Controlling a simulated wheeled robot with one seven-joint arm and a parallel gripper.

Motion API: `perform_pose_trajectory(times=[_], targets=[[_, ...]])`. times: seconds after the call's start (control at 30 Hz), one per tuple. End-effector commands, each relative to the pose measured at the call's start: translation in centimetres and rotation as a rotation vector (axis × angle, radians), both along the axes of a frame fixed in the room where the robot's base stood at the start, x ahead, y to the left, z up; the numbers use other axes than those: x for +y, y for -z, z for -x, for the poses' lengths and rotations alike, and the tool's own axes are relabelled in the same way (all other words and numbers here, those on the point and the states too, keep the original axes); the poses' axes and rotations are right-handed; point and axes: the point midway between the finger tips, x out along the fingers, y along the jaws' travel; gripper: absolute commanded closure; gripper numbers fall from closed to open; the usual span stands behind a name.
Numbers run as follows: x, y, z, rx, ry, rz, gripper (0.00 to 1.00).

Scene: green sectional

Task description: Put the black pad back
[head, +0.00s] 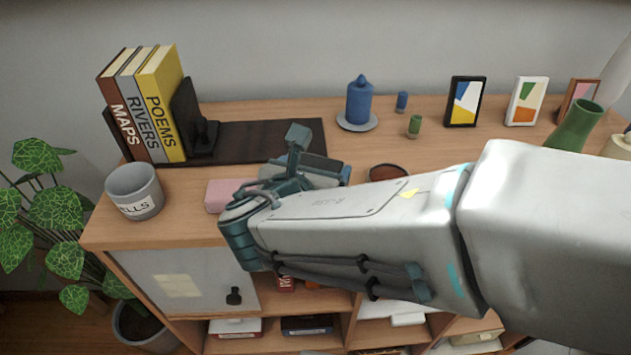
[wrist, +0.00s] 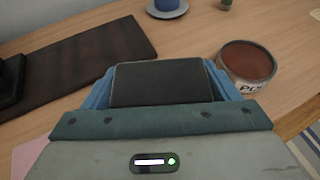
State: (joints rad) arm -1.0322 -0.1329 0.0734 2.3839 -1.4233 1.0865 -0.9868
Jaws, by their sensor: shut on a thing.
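The black pad (wrist: 160,85) is a dark, flat block with rounded edges. In the wrist view it sits between the two blue fingers of my gripper (wrist: 162,90), which is shut on it. I cannot tell whether the pad touches the wood. The mat also shows at the left of the wrist view (wrist: 100,55).
Books (head: 145,105) and a black bookend (head: 190,115) stand at the mat's left end. A pink block (head: 220,194) lies left of my gripper, a round brown-topped tin (wrist: 248,62) to its right. A blue jar (head: 359,103) stands behind. Wood between mat and jar is bare.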

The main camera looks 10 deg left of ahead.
Motion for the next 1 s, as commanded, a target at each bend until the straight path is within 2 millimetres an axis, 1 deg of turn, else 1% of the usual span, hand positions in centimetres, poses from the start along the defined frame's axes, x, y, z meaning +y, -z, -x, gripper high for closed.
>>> perform_pose_trajectory(times=[0.2,0.3,0.6,0.73,0.77,0.8,1.0], targets=[[0.1,2.9,0.1,0.003,-0.004,0.006,0.40],[0.1,3.9,0.1,0.003,-0.003,0.004,0.40],[0.1,4.1,0.1,0.000,-0.003,0.000,0.40],[0.1,4.6,0.1,0.001,-0.002,0.000,0.40],[0.1,4.4,0.1,0.001,-0.002,0.000,0.10],[0.1,4.4,0.1,0.001,-0.002,0.000,0.00],[0.1,4.3,0.1,0.001,-0.002,0.000,0.00]])
